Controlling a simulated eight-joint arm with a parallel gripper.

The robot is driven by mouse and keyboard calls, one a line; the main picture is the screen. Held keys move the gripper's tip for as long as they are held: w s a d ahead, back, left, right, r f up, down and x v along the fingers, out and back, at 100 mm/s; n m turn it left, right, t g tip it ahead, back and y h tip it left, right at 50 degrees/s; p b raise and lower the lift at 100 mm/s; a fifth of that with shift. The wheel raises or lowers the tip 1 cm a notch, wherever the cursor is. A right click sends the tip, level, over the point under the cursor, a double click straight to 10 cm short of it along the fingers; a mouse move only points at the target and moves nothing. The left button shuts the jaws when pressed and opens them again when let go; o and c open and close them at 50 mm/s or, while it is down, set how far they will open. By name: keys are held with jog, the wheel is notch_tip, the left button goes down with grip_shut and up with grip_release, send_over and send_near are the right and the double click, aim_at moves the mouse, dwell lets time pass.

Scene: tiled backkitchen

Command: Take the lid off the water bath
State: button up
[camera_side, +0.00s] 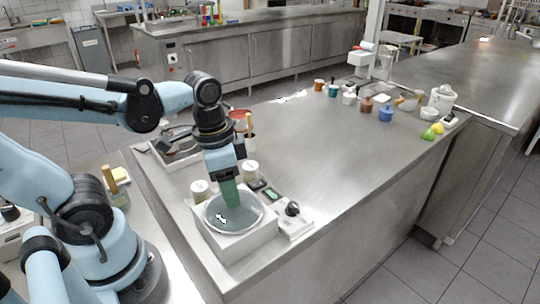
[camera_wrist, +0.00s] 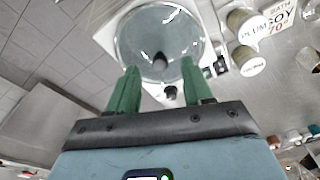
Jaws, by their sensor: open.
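The water bath (camera_side: 237,246) is a white box near the front left corner of the steel counter. Its round glass lid (camera_side: 245,221) lies on top, and it fills the upper middle of the wrist view (camera_wrist: 135,40). A dark knob (camera_wrist: 160,62) shows near the lid's middle. My gripper (camera_side: 230,203) points down over the lid with its green fingers. In the wrist view, my gripper (camera_wrist: 159,68) is open, with the knob between the fingertips in the picture. I cannot tell whether the fingers touch the knob or the lid.
A control box with a black dial (camera_side: 292,209) sits right of the bath. Jars (camera_side: 200,190) and a holder with a wooden-handled tool (camera_side: 249,128) stand behind it. Several small pots (camera_side: 367,104) stand farther back. The counter's middle is clear.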

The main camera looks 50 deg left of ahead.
jog(key=shift+w+f, duration=0.1)
jog(key=shift+f, duration=0.95)
jog(key=shift+c, duration=0.3)
grip_shut()
